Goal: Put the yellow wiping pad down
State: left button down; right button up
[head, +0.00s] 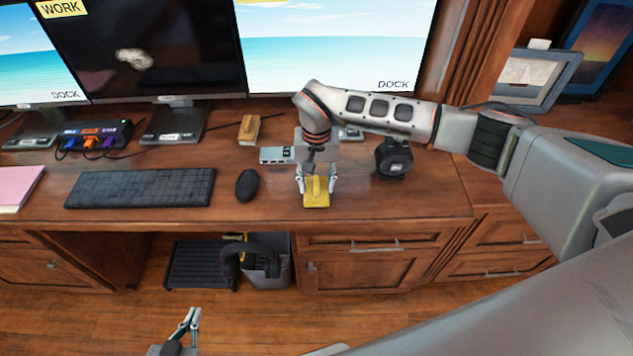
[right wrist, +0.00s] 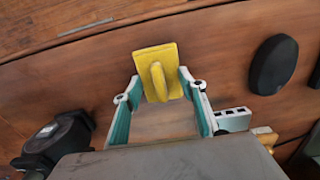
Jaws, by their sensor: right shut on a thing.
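The yellow wiping pad (head: 316,194) is at the desk's front edge in the head view, a flat yellow rectangle with a raised loop handle. My right gripper (head: 317,180) is over it, with its fingers on either side. In the right wrist view the pad (right wrist: 157,62) sits between the fingertips of the right gripper (right wrist: 160,84), which is shut on it. I cannot tell whether the pad touches the desktop (head: 400,205). My left gripper (head: 190,322) is low over the floor at the bottom left, away from the desk; its jaw opening is unclear.
Left of the pad are a black mouse (head: 247,185) and a keyboard (head: 140,188). Behind it are a grey hub (head: 277,155) and a wooden block (head: 249,129). A black device (head: 393,157) stands to the right. Bare desktop lies between the pad and the mouse.

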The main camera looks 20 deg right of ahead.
aim_at(317, 182)
jog(key=shift+f, duration=0.1)
jog(key=o, duration=1)
notch_tip(317, 182, up, 12)
jog(key=shift+r+b, duration=0.15)
jog(key=shift+b, duration=0.25)
